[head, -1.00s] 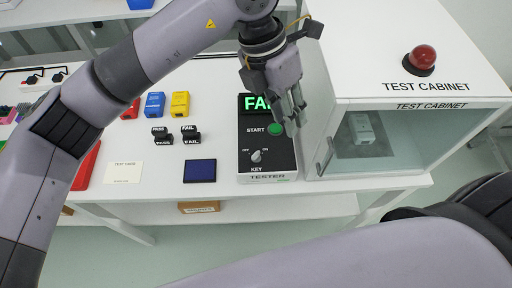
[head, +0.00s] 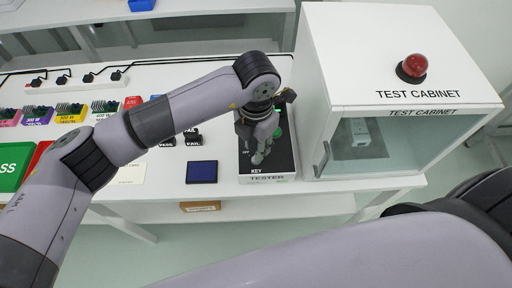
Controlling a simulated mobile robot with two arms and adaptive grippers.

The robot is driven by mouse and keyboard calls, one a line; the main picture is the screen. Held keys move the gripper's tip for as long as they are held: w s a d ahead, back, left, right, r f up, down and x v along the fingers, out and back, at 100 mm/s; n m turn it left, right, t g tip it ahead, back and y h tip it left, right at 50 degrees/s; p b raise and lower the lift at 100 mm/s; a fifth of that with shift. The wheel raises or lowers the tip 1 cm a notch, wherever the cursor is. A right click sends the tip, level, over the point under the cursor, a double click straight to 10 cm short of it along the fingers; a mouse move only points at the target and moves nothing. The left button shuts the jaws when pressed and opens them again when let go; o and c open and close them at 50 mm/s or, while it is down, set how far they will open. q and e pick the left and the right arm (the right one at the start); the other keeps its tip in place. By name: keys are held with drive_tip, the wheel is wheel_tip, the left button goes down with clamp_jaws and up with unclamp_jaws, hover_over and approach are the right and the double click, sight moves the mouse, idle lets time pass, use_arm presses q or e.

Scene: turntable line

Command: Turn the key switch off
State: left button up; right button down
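The black tester (head: 286,166) stands at the front edge of the white table, left of the test cabinet. Its key switch is hidden behind the fingers of my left gripper (head: 259,157); the OFF and KEY lettering shows beside them. My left gripper points down over the key switch. I cannot tell whether its fingers touch the knob or how far apart they are. The green START button (head: 279,133) is partly covered by the gripper, and the display above it is hidden. My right gripper is out of view.
The white test cabinet (head: 335,65) with a red dome lamp (head: 414,66) stands close right of the tester. A dark blue pad (head: 202,172) and black PASS/FAIL blocks (head: 192,137) lie to the left. Several coloured modules and a green sign (head: 12,167) are farther left.

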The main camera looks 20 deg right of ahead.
use_arm(q)
drive_tip(key=shift+f, duration=1.7)
drive_tip(key=shift+c, duration=0.5)
clamp_jaws()
